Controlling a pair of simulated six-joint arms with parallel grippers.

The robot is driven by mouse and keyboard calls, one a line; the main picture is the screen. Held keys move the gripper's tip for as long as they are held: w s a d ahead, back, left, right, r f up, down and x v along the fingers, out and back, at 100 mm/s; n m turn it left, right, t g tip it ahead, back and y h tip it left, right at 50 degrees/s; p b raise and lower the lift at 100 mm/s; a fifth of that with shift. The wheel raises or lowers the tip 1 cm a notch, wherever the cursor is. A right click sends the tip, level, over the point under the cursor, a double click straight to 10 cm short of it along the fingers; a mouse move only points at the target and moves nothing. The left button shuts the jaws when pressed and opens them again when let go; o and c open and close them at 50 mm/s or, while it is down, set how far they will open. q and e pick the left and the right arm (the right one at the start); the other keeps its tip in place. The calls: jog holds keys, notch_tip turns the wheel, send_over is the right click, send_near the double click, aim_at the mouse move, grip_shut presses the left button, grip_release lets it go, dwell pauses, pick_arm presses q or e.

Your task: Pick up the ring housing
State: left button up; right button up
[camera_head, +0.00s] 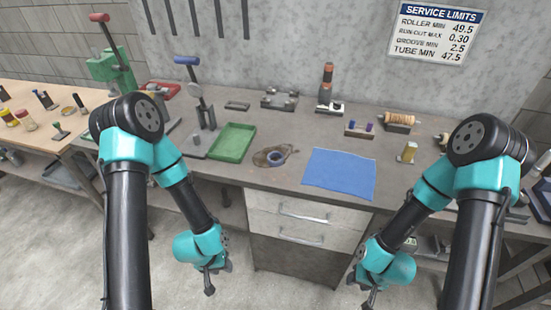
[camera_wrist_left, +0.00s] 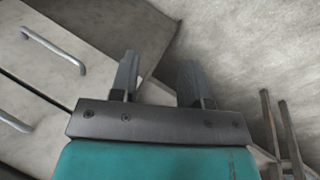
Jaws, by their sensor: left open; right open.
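My right gripper (camera_head: 369,295) hangs low in front of the bench at the right, open and apart from the ring.
A green tray (camera_head: 232,143) and a blue mat (camera_head: 340,174) flank the ring. A press with a blue handle (camera_head: 200,105) stands at the left. Several fixtures and a brass cylinder (camera_head: 407,152) stand behind and right. Drawers (camera_head: 302,220) are below the bench top.

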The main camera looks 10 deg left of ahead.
pick_arm(q)
jog(key=shift+o, duration=0.3)
jog(key=o, duration=0.9)
jog(key=shift+c, duration=0.2)
